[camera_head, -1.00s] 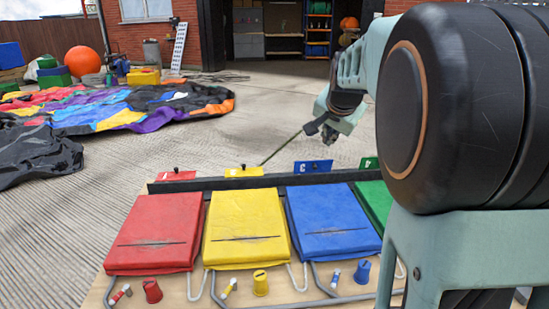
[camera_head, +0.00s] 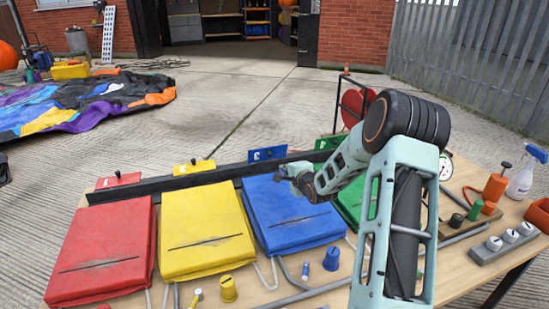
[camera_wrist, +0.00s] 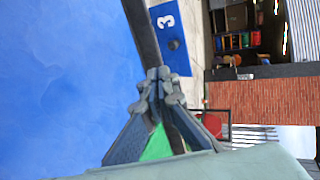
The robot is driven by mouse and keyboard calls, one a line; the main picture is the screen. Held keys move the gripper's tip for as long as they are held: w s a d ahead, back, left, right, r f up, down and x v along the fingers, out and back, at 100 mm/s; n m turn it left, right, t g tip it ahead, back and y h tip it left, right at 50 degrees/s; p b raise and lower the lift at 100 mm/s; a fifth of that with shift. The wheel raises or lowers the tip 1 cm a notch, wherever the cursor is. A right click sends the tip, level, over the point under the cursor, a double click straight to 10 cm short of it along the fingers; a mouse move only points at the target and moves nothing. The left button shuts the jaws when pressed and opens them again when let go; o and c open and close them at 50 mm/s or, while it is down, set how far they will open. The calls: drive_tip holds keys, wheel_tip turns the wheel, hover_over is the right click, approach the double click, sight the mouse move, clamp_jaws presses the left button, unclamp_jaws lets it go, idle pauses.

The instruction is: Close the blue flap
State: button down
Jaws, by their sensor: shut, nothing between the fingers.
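The large blue flap (camera_head: 290,222) lies flat on the sloping board between the yellow and green ones, with a dark slit near its front. It fills the left of the wrist view (camera_wrist: 60,70). A small blue tag (camera_head: 266,154) marked 3, with a black knob, stands behind the dark bar; it shows in the wrist view (camera_wrist: 178,62). My gripper (camera_head: 290,172) is shut and empty, over the back right part of the blue flap near the bar. In the wrist view its fingertips (camera_wrist: 158,84) meet beside the flap's edge; contact cannot be told.
A dark bar (camera_head: 165,184) runs behind the flaps. Red (camera_head: 105,245) and yellow (camera_head: 205,235) flaps lie to the left, a green flap (camera_head: 347,197) to the right, partly behind my arm. Knobs and grey tubes line the front. A spray bottle (camera_head: 525,172) stands at the right.

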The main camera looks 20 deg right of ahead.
drive_tip(key=b, duration=0.2)
approach(270, 155)
drive_tip(key=w+f, duration=0.1)
drive_tip(key=f, duration=0.1)
drive_tip(key=w+f, duration=0.1)
drive_tip(key=f, duration=0.1)
drive_tip(key=shift+w, duration=0.25)
drive_tip(key=shift+w+r, duration=0.15)
drive_tip(key=shift+w, duration=0.3)
drive_tip(key=shift+w+r, duration=0.15)
drive_tip(key=shift+w, duration=0.35)
drive_tip(key=shift+w+r+b, duration=0.15)
drive_tip(key=shift+w+b, duration=0.2)
drive_tip(key=shift+w, duration=0.25)
drive_tip(key=shift+w+d, duration=0.1)
drive_tip(key=shift+w, duration=0.1)
drive_tip(key=shift+r+p, duration=0.2)
drive_tip(key=shift+p, duration=0.15)
drive_tip(key=shift+r+p, duration=0.15)
drive_tip(key=shift+p, duration=0.25)
drive_tip(key=shift+w, duration=0.15)
